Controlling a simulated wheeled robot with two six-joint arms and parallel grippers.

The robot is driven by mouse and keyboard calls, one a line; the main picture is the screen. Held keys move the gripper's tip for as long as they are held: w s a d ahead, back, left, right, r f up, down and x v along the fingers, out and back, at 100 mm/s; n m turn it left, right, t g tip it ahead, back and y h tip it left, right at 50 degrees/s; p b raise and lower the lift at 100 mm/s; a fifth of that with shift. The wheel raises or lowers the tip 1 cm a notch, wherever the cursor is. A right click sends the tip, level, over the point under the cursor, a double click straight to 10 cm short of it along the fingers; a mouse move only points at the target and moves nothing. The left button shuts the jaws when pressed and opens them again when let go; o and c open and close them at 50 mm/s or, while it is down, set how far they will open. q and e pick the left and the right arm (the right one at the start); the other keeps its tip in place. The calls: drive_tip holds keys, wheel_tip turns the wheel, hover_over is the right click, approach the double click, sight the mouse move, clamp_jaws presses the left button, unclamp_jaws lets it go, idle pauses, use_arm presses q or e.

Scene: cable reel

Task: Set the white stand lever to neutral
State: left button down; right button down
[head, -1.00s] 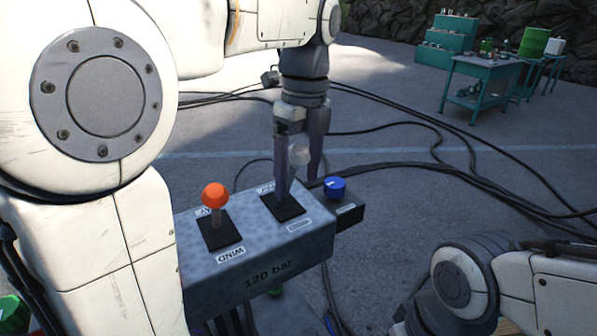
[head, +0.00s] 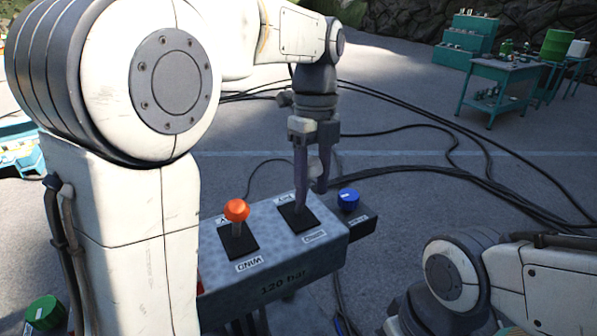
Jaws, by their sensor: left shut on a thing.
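The lever stand (head: 285,268) is a grey box marked "120 bar" in the lower middle of the head view. My left gripper (head: 312,182) points down over its right-hand slot (head: 298,218). It is shut on the white lever, whose pale knob (head: 315,168) shows partly between the fingers. The fingers hide most of this lever, so its exact tilt is hard to tell. A lever with an orange knob (head: 236,210) stands in the left-hand slot, labelled WIND. My right arm is at the lower right; its gripper is out of view.
A blue knob (head: 348,198) sits on a dark block at the stand's right end, close to my left fingers. Black cables (head: 440,165) run over the floor behind. A teal table (head: 500,70) and green drum (head: 558,46) stand far back right.

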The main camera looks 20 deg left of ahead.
use_arm(q)
drive_tip(key=r+p, duration=0.1)
drive_tip(key=w+a+g+h+p, duration=0.1)
drive_tip(key=p, duration=0.1)
drive_tip(key=shift+w+a+r, duration=0.2)
drive_tip(key=shift+w+r, duration=0.1)
drive_tip(key=shift+r, duration=0.1)
drive_tip(key=shift+w+a+h+p, duration=0.3)
drive_tip(key=shift+h+p, duration=0.1)
drive_tip(key=shift+p, duration=0.15)
drive_tip(key=shift+w+a+f, duration=0.1)
drive_tip(key=shift+w+a, duration=0.15)
drive_tip(key=shift+a, duration=0.1)
drive_tip(key=shift+f, duration=0.1)
drive_tip(key=shift+c, duration=1.6)
unclamp_jaws()
drive_tip(key=shift+a, duration=0.1)
drive_tip(key=shift+w+r, duration=0.15)
drive_tip(key=shift+r, duration=0.2)
drive_tip(key=v, duration=0.9)
drive_tip(key=shift+r, duration=0.35)
